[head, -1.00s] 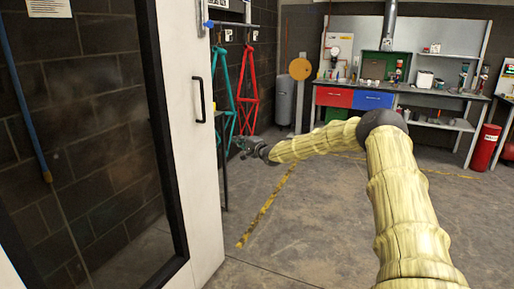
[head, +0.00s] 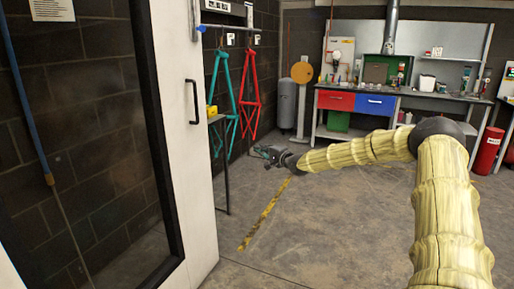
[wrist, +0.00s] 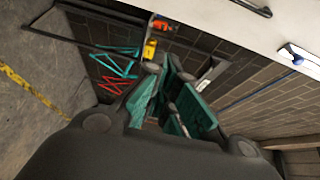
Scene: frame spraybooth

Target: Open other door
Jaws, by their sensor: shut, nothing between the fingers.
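A white door (head: 188,130) with a large window in a black frame stands at the left of the head view. Its black bar handle (head: 194,101) is near the door's right edge. In the wrist view the white door (wrist: 240,20) shows at the top right, with part of the dark handle (wrist: 252,7) at the top edge. My gripper (head: 259,150) is to the right of the door, apart from the handle and lower than it. Its fingers also show in the wrist view (wrist: 170,75). It is shut and empty.
A workbench (head: 400,95) with red and blue drawers and a red cylinder (head: 487,151) stand at the back. The concrete floor with a yellow line (head: 264,213) is clear.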

